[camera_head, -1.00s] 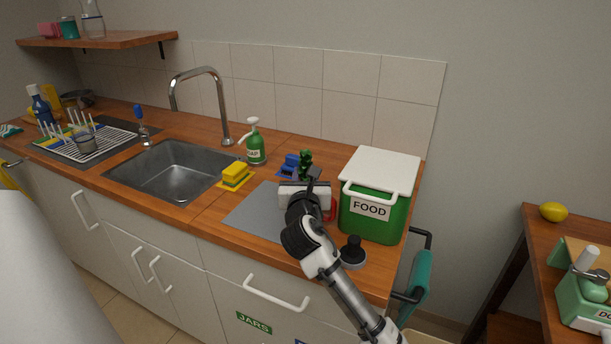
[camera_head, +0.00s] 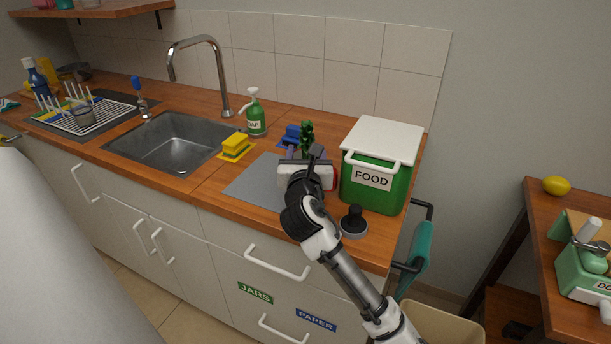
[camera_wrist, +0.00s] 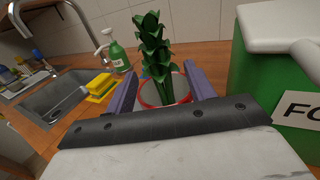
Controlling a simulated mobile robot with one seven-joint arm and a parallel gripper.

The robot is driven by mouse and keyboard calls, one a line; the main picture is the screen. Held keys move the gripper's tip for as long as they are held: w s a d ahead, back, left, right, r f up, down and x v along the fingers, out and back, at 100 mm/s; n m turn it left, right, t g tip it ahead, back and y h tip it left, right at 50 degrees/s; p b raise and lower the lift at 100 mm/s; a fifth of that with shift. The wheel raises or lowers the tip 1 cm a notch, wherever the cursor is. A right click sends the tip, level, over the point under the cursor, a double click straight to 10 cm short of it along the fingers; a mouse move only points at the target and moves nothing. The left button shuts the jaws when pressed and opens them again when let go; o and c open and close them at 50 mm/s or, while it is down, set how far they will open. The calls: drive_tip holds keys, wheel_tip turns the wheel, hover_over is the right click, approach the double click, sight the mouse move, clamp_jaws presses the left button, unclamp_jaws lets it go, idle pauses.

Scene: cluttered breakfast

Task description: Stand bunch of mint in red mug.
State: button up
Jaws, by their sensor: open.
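The bunch of mint (camera_wrist: 155,50) is dark green and leafy. It stands upright with its stems inside the red mug (camera_wrist: 164,93), whose red rim and pale inside show in the wrist view. In the head view, the mint (camera_head: 307,136) rises beyond my gripper, and only a red part of the mug (camera_head: 333,178) shows at the right. My gripper (camera_wrist: 160,84) is open, with one purple finger on each side of the mug and mint. A gap shows between the fingers and the stems. The mug's lower part is hidden by the gripper body.
A green FOOD box (camera_head: 375,185) with a white lid stands close on the right. A black-knobbed object (camera_head: 353,221) stands near the front edge. A yellow sponge (camera_head: 236,144), a soap bottle (camera_head: 256,122) and the sink (camera_head: 175,142) are left. The grey mat (camera_head: 250,183) has bare room.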

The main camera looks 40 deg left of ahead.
drive_tip(key=b+v, duration=0.2)
drive_tip(key=v, duration=0.9)
drive_tip(key=shift+b, duration=0.3)
drive_tip(key=shift+r, duration=0.1)
